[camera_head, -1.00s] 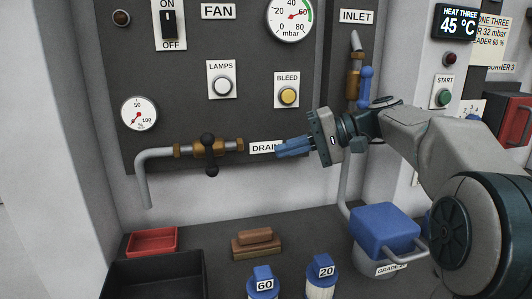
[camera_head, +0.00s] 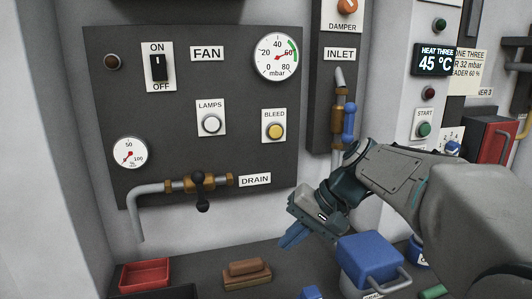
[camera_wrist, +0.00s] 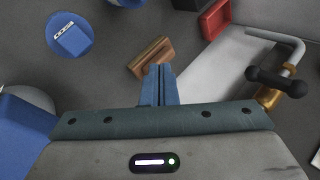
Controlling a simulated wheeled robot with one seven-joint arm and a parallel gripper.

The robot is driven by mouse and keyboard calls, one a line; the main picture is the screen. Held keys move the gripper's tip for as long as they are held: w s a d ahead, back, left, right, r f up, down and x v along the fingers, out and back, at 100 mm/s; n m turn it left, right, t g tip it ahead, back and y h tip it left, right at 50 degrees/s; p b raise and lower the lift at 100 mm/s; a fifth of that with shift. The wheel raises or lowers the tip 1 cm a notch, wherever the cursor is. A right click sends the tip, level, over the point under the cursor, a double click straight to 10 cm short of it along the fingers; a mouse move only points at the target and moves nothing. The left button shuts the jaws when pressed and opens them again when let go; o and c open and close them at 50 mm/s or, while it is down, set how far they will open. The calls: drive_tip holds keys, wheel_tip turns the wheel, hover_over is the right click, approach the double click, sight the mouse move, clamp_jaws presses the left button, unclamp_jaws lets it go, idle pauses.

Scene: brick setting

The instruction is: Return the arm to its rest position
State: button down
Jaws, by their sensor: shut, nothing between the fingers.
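My gripper (camera_head: 292,236) hangs at the right of the panel, below and to the right of the DRAIN label (camera_head: 255,180). Its blue fingers point down and to the left, with the tips together and nothing between them. In the wrist view my gripper (camera_wrist: 161,72) shows its blue fingers side by side, in front of the brown wooden block (camera_wrist: 151,57) in that picture. In the head view the fingers are above the counter, apart from the brown block (camera_head: 247,273).
A blue-lidded container (camera_head: 368,260) stands under my wrist. A red tray (camera_head: 145,272) lies at the left. The drain valve (camera_head: 200,188) and its pipe (camera_head: 135,215) stick out from the panel (camera_head: 130,90). The inlet valve's blue handle (camera_head: 349,122) is just above my arm.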

drive_tip(key=s+d+f+h+p, duration=0.2)
drive_tip(key=s+d+h+p, duration=0.1)
drive_tip(key=s+d, duration=0.2)
drive_tip(key=s+d+f+n+t+h+p, duration=0.1)
drive_tip(key=s+d+f+h+p, duration=0.2)
drive_tip(key=s, duration=0.5)
drive_tip(key=shift+s+d+t+h+p, duration=0.3)
drive_tip(key=shift+d+h, duration=0.3)
drive_tip(key=shift+d, duration=0.3)
